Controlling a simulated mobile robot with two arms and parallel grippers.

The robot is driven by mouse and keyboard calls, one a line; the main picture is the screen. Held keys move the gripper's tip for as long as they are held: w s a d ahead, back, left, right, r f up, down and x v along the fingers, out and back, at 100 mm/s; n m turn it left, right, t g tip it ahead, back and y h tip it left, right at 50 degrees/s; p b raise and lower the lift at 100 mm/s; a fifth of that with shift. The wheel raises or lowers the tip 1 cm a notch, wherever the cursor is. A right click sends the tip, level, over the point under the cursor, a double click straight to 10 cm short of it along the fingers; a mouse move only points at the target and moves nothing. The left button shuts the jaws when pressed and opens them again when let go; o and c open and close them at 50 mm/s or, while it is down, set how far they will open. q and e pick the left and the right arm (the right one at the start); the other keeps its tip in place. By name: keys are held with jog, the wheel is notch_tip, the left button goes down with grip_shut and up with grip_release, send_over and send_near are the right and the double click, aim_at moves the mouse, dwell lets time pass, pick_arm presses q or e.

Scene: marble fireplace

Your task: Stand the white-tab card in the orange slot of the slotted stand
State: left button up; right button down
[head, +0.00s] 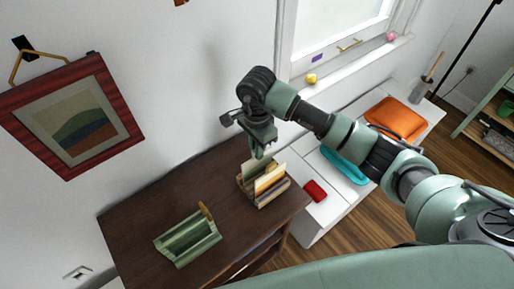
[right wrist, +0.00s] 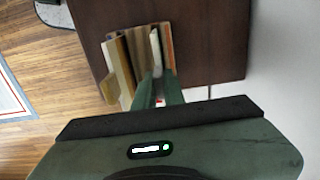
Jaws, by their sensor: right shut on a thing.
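The wooden slotted stand (head: 264,200) is on the dark cabinet top, with several upright cards or dividers in cream, yellow and tan. The stand also shows in the right wrist view (right wrist: 113,78). My right gripper (head: 260,152) points down over its back part, shut on a pale card (head: 250,174). In the right wrist view the fingers (right wrist: 160,88) meet at this pale card (right wrist: 155,48), which is among the stand's pieces. A small white and red patch shows between the fingers. I cannot tell which slot the card is over or whether it is seated. My left gripper is out of view.
A green grooved holder (head: 180,246) with a small tan piece (head: 206,211) stands at the left on the cabinet (head: 140,221). A red object (head: 315,190) lies on the white bench, right of the cabinet. The wall is close behind. The cabinet top between the holder and stand is clear.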

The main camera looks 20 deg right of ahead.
jog(key=shift+f, duration=0.25)
jog(key=c, duration=1.5)
grip_release()
jog(key=shift+r, duration=0.1)
jog(key=shift+r, duration=0.1)
jog(key=shift+r, duration=0.2)
notch_tip(320, 180, up, 12)
jog(key=b, duration=0.3)
jog(key=shift+b, duration=0.35)
jog(key=shift+f, duration=0.15)
